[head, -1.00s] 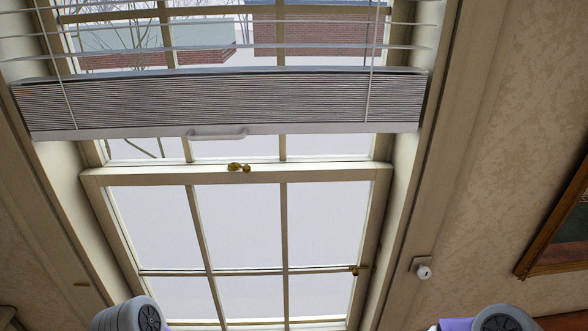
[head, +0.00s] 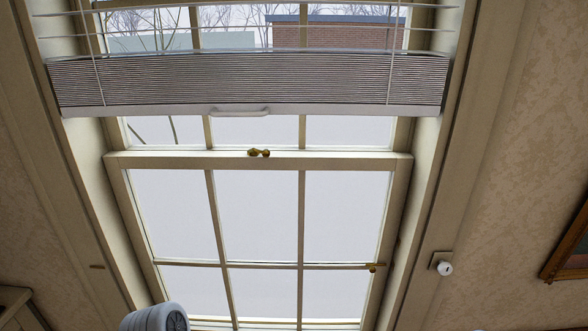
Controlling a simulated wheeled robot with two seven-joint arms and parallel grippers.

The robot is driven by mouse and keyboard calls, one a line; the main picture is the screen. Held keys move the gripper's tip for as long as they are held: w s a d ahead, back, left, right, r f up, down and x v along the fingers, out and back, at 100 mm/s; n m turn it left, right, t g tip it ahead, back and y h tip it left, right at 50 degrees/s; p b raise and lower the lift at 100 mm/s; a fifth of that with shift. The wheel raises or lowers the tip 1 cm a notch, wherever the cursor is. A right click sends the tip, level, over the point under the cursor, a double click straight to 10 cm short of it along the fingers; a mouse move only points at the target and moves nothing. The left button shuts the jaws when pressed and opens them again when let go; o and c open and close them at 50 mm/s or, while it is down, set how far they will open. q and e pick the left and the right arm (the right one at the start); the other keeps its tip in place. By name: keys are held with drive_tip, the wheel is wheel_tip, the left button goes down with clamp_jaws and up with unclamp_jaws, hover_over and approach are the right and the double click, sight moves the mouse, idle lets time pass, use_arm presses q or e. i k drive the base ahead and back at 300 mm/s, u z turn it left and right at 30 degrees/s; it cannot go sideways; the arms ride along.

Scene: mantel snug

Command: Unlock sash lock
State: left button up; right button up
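The brass sash lock (head: 259,153) sits on the meeting rail (head: 340,161) near the middle of the window in the head view. It is small, and I cannot tell the position of its lever. A grey rounded link of my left arm shows at the bottom left, well below the lock. Neither gripper shows in the head view. Nothing covers the lock.
A raised blind (head: 250,80) with a white bottom handle (head: 239,112) hangs above the lock. A small brass fitting (head: 373,267) is on the lower sash at right. A white knob (head: 444,267) is on the right wall, near a framed picture (head: 570,250).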

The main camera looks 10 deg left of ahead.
sight(266, 153)
drive_tip(key=z, duration=0.5)
drive_tip(key=k, duration=1.1)
drive_tip(key=u, duration=0.15)
drive_tip(key=i, duration=0.7)
drive_tip(key=u, duration=0.55)
